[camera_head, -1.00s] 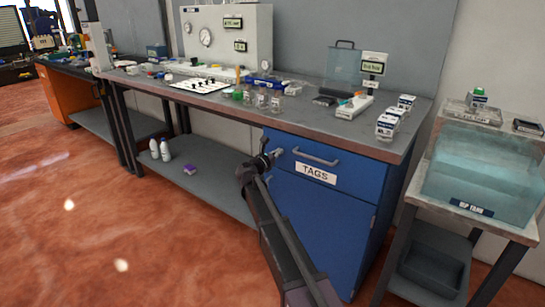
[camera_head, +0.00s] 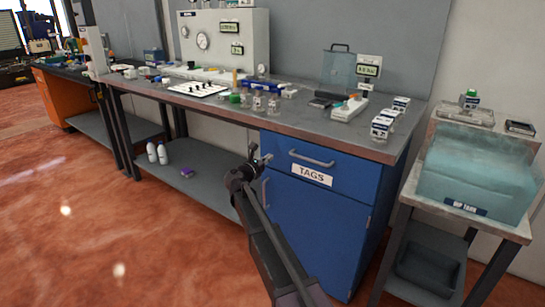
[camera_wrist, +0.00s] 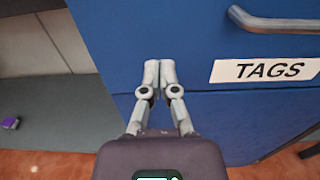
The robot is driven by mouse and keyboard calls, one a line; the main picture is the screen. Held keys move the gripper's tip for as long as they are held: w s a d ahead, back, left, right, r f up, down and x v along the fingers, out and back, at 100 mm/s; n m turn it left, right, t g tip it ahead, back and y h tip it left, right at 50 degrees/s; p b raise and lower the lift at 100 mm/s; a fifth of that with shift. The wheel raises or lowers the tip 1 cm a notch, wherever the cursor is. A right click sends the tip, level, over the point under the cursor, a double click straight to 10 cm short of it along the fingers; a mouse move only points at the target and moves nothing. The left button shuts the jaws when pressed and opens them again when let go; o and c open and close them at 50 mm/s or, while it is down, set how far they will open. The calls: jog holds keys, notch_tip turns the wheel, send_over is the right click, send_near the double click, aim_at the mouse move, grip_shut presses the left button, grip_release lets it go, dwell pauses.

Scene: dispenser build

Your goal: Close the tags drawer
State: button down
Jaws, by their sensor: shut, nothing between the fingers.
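The tags drawer (camera_head: 345,172) is the blue top drawer of a cabinet under the workbench, with a grey bar handle (camera_head: 312,160) and a white TAGS label (camera_head: 312,175). Its front looks flush or nearly flush with the door below; a small gap cannot be ruled out. My gripper (camera_head: 259,155) is at the drawer's left edge, left of the handle. In the wrist view my gripper (camera_wrist: 160,66) is shut and empty, its fingertips together in front of the drawer's lower left part, left of the label (camera_wrist: 265,70). Whether they touch the front cannot be told.
The workbench (camera_head: 250,118) above carries bottles, boxes and a gauge panel. A low shelf (camera_head: 200,185) at left holds white bottles and a purple box (camera_head: 187,172). A stand with a dip tank (camera_head: 480,180) is at right. The floor in front is clear.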

jog(key=v, duration=0.9)
jog(key=shift+s+a, duration=0.2)
jog(key=shift+s, duration=0.1)
jog(key=shift+d+f, duration=0.1)
jog(key=shift+d, duration=0.05)
jog(key=s+d+f+m+g+y, duration=0.1)
jog(key=s+d+f+m+g, duration=0.3)
jog(key=s+d+f+m, duration=0.45)
jog(key=s+d+f+m+g+y, duration=0.1)
jog(key=s+d+f+m+g, duration=0.35)
jog(key=d, duration=0.65)
jog(key=s+d+f+m+g+y, duration=0.2)
jog(key=s+m+g+y, duration=0.15)
jog(key=s+m, duration=0.55)
jog(key=s+d+f+m+g+y, duration=0.1)
jog(key=s+f+m+g+y, duration=0.2)
jog(key=s+m+y, duration=0.5)
notch_tip(320, 180, up, 32)
jog(key=s+n+h+p, duration=0.1)
jog(key=h+p, duration=0.2)
jog(key=p, duration=2.9)
jog(key=shift+s+d+p, duration=0.25)
jog(key=shift+s+p, duration=0.05)
jog(key=shift+s, duration=0.1)
